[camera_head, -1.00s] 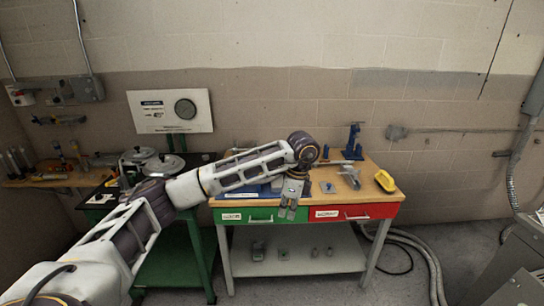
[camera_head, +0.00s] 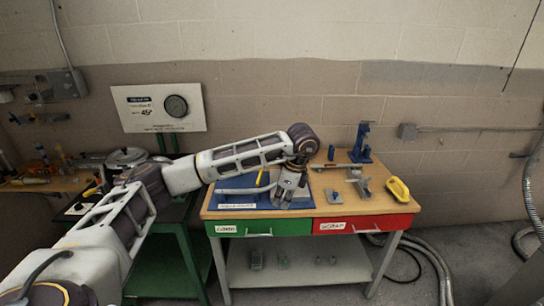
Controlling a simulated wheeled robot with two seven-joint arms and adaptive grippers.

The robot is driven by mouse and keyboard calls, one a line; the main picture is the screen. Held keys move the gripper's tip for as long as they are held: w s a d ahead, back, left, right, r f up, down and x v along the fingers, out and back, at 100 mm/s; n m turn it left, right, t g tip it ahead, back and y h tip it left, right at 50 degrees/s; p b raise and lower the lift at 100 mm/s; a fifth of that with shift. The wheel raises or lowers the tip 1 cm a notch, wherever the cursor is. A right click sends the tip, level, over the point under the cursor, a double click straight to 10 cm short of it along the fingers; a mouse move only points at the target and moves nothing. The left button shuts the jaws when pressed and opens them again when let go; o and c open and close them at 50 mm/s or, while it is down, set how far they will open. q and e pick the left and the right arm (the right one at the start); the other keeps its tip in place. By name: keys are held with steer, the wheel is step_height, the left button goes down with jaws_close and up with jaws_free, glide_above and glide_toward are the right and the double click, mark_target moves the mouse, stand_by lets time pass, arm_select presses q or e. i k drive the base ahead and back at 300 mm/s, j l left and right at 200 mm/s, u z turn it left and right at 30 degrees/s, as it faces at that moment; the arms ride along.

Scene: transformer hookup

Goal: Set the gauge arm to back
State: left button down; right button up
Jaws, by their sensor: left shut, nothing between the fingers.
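My left gripper (camera_head: 282,203) is shut and empty, at the front of the wooden workbench, over the right side of a blue mat. I cannot clearly make out a gauge arm. A blue upright stand (camera_head: 361,145) is at the bench's back right, and a grey metal device (camera_head: 361,186) lies right of the gripper; I cannot tell whether either carries it. My left wrist and gripper hide part of the mat and whatever is behind them. My right gripper is not in view.
The workbench (camera_head: 390,207) has green and red drawer fronts. The blue mat (camera_head: 232,200) bears a yellow-handled tool (camera_head: 261,177). A yellow-framed item (camera_head: 399,190) lies at the right edge. A round dial (camera_head: 176,106) is on the wall panel. Cables lie on the floor at right.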

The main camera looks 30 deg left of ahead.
mark_target(258, 180)
steer(key=i+j, duration=0.45)
steer(key=i, duration=0.15)
steer(key=i+j, duration=0.45)
steer(key=i, duration=0.2)
